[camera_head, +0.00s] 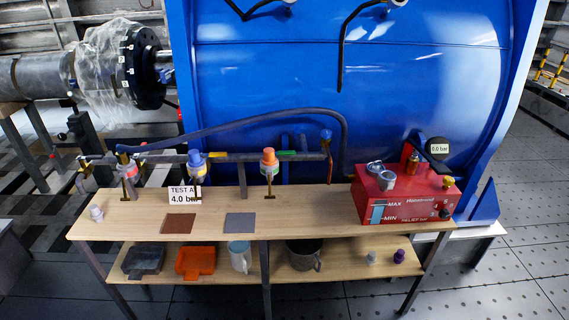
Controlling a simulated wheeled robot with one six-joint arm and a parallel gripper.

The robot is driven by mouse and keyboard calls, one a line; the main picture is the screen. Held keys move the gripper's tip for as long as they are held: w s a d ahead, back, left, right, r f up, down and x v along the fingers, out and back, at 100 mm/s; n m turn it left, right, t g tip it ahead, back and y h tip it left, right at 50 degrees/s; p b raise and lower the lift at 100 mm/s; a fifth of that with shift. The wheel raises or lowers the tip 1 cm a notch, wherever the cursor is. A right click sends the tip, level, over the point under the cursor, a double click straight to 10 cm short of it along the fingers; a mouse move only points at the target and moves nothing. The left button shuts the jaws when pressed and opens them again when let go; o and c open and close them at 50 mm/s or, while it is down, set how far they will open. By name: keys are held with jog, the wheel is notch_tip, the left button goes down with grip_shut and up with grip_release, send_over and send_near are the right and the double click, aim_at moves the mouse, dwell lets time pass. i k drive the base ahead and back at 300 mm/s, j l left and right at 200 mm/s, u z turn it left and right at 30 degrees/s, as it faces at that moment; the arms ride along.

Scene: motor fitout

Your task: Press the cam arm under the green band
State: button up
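Three capped fittings hang from a dark pipe rail over the wooden bench. The left fitting (127,170) has a pale body and coloured bands. The middle fitting (196,161) has a blue top, and the right fitting (269,159) has an orange top. Each has a brownish arm or stem below: left arm (125,190), middle arm (198,192), right arm (269,187). The middle arm is partly behind a white "TEST A 4.0 bar" card (184,195). My gripper is not in view.
A red box (405,206) marked MAX and MIN, with a gauge reading 0.0 bar (438,148), stands at the bench's right. Flat brown (179,223) and grey (240,223) squares lie in front. Trays and cups fill the lower shelf. A blue tank (400,85) rises behind.

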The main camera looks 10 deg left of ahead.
aim_at(269, 197)
jog(key=i+l+u, duration=0.3)
jog(key=i, duration=0.2)
jog(key=i+l+u, duration=0.25)
jog(key=i+l, duration=0.15)
